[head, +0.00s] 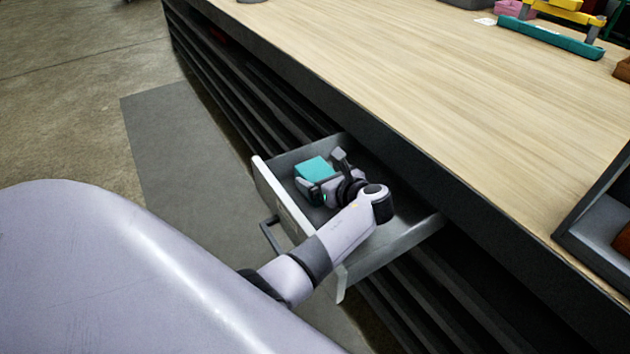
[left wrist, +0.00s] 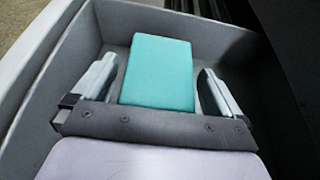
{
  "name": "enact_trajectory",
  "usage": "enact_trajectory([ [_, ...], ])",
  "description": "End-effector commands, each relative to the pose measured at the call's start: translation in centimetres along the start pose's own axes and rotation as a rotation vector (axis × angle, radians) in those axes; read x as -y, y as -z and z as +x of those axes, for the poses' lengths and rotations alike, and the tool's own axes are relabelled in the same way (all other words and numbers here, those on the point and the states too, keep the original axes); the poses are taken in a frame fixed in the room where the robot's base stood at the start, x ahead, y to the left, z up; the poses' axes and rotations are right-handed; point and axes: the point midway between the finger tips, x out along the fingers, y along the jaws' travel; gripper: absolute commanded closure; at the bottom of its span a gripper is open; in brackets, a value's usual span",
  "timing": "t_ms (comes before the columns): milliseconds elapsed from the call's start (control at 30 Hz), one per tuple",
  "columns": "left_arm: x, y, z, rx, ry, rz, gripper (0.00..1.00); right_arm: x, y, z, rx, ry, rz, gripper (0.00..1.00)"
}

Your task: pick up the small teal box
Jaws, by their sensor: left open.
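The small teal box (head: 315,169) lies inside an open grey drawer (head: 379,253), near the drawer's far left corner in the head view. My left gripper (head: 327,171) is open and reaches down into the drawer at the box. Whether the fingers are low enough to flank the box's sides is hard to tell. My right gripper is not in view.
The drawer's front panel (head: 283,205) with a dark handle (head: 270,238) stands to the left, and its walls surround my gripper closely. The wooden bench top (head: 420,80) overhangs the drawer's right. A teal and yellow tool (head: 550,35) lies on the bench at the back.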

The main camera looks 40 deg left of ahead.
Motion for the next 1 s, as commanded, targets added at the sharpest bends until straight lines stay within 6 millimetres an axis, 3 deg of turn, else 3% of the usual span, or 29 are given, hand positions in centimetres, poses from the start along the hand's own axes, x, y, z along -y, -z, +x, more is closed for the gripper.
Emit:
enact_trajectory([
  [100,0.0,0.0,0.0,0.0,0.0,-0.001,0.0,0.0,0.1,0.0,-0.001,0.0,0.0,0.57],
  [267,0.0,0.0,0.0,0.0,0.0,-0.001,0.52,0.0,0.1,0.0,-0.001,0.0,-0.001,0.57],
  [667,0.0,-0.7,-0.3,0.001,0.001,-0.003,0.54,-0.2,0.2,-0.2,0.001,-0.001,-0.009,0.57],
  [867,0.0,-3.4,-1.4,0.002,0.001,-0.005,0.54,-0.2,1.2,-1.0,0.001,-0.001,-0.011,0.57],
  [1000,0.1,-6.8,-2.7,0.004,0.002,-0.007,0.54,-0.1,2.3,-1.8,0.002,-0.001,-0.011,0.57],
])
